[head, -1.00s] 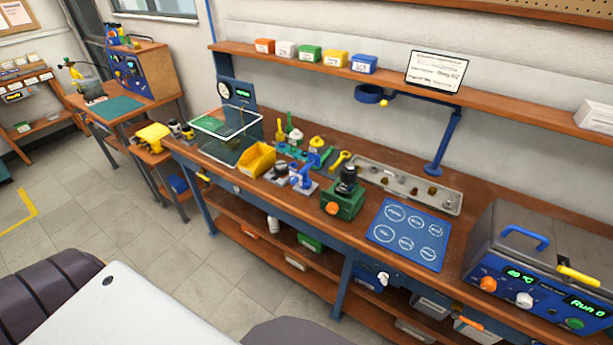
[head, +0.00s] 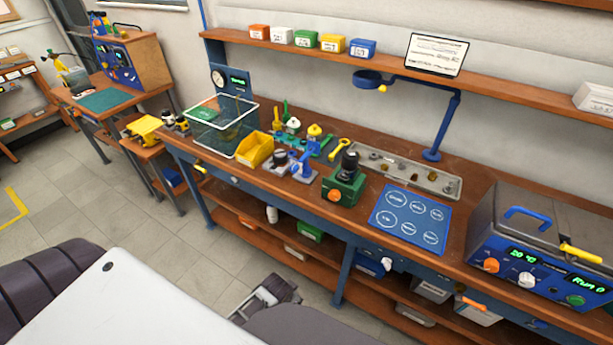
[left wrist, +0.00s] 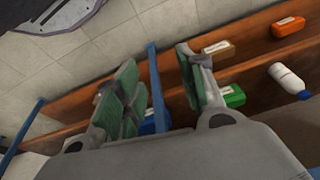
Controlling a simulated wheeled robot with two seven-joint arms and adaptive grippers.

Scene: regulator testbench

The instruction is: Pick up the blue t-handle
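A blue upright piece (head: 304,165) on a small light base stands on the workbench, between the yellow bin and the green block. It may be the blue t-handle; it is too small to be sure of its shape. My left gripper (head: 268,296) shows at the bottom of the head view, low in front of the bench and well away from that piece. In the left wrist view my left gripper (left wrist: 165,88) is open, with its green-padded fingers apart and nothing between them. My right gripper is not in view.
The bench top (head: 340,222) carries a yellow bin (head: 254,150), a green block with a black knob (head: 344,186), a blue mat (head: 410,214) and a grey tray (head: 440,181). A blue-framed lower shelf (head: 240,205) holds boxes and a white bottle (left wrist: 287,80). Open floor lies in front.

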